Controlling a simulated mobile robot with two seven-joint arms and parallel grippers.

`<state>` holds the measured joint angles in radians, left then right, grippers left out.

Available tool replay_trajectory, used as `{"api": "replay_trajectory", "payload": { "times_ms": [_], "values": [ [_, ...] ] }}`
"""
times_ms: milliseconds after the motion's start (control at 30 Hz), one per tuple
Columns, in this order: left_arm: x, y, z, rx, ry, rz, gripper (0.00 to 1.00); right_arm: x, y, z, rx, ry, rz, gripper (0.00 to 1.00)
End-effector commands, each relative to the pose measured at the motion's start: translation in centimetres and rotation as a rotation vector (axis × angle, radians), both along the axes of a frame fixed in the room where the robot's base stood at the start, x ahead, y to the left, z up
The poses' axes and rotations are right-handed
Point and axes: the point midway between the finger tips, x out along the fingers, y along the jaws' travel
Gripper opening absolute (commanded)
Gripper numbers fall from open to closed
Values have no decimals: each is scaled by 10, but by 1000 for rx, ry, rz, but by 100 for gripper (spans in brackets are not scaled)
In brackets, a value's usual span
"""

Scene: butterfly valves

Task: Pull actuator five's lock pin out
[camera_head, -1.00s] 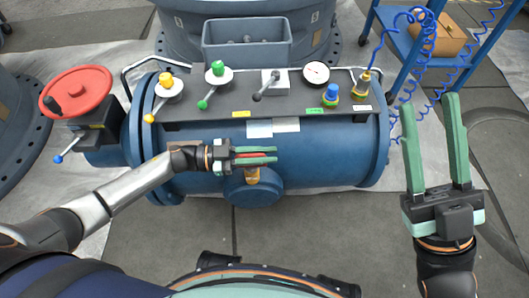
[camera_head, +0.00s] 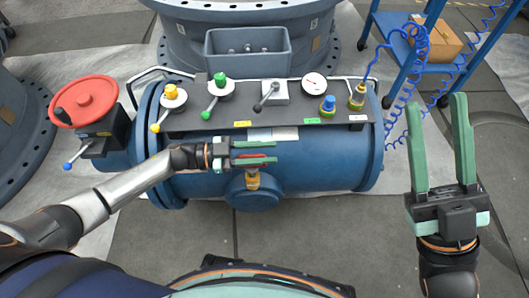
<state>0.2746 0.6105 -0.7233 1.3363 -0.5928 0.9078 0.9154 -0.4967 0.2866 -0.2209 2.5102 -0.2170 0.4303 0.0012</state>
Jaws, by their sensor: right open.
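No part marked as actuator five's lock pin can be made out. My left gripper (camera_head: 255,152) is at the front of the blue horizontal tank, its green fingers on either side of a small red lever above a brass fitting (camera_head: 253,180). I cannot tell whether the fingers press on the lever. My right gripper (camera_head: 440,145) is open and empty, pointing up, to the right of the tank. A red handwheel (camera_head: 83,100) with a blue-knobbed lever (camera_head: 68,166) stands at the tank's left end.
The blue tank (camera_head: 330,160) carries a dark panel with a yellow-knobbed valve (camera_head: 171,92), a green-knobbed valve (camera_head: 219,81), a grey lever (camera_head: 272,91), a gauge (camera_head: 314,83) and a blue-capped fitting (camera_head: 328,104). A grey bin (camera_head: 246,62) stands behind. Blue coiled hose hangs near the cart at right.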

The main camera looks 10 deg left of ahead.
Motion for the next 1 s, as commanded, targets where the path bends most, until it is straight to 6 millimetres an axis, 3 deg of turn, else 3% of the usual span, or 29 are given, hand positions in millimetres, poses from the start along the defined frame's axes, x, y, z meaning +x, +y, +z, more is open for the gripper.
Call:
{"api": "replay_trajectory", "payload": {
  "times_ms": [433,1000],
  "values": [
    [-5,7,-4,5,8,-2,45,0,1,1,-1,4,5,44],
    [-33,109,-3,5,7,-1,45,-1,1,11,-15,-7,-5,44]
  ]
}}
